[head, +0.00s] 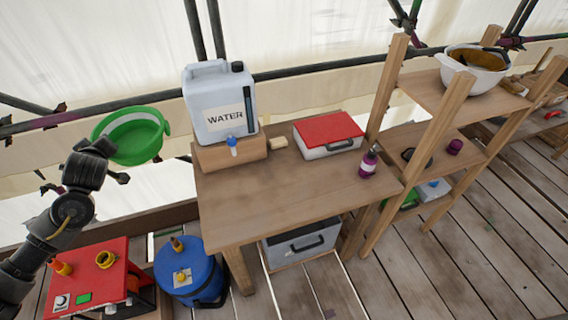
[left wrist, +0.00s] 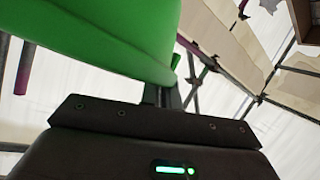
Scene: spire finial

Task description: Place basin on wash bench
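The green basin (head: 133,139) is in the air left of the wash bench, tilted so its open inside faces the head camera. My left gripper (head: 112,160) is at the basin's lower left side and appears shut on its edge; the fingertips are mostly hidden. In the left wrist view the basin (left wrist: 100,35) fills the upper left, right at the fingers (left wrist: 163,95). The wooden wash bench (head: 260,195) stands in the middle, with a clear stretch of top at its front and left. My right gripper is in neither view.
On the bench are a water jug (head: 215,95) on a wooden block (head: 225,153), a sponge (head: 278,144), a red-lidded box (head: 330,135) and a purple bottle (head: 368,163). A blue drum (head: 190,270) and red unit (head: 95,275) stand left; shelves (head: 440,95) stand right.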

